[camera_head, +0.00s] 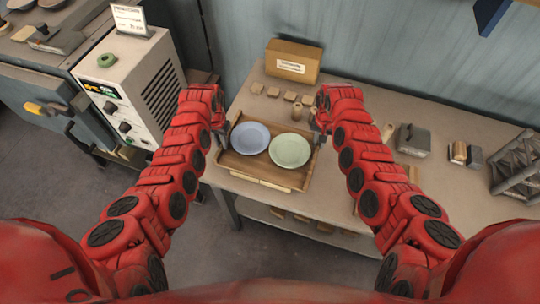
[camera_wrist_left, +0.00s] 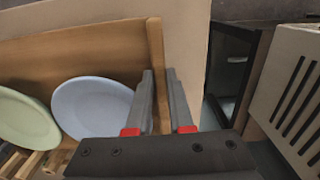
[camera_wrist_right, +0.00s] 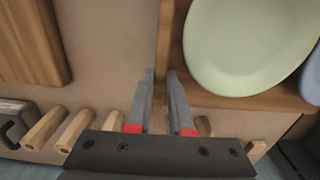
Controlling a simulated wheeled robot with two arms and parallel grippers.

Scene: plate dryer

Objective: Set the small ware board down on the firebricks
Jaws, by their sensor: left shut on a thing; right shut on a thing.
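The small ware board (camera_head: 258,170) is a brown wooden tray with raised ends, carrying a blue plate (camera_head: 250,138) and a pale green plate (camera_head: 290,150) side by side. It looks about level over the left part of the table; whether it touches anything below, I cannot tell. My left gripper (camera_wrist_left: 160,88) is shut on the board's left end wall. My right gripper (camera_wrist_right: 160,88) is shut on its right end, beside the green plate. Several small tan blocks (camera_head: 273,92), possibly the firebricks, lie on the table behind the board.
A cardboard box (camera_head: 292,60) stands at the back of the table (camera_head: 440,195). A grey tool (camera_head: 412,140) and a metal rack (camera_head: 515,165) are to the right. A white cabinet (camera_head: 135,75) stands close on the left. Blocks lie on a lower shelf.

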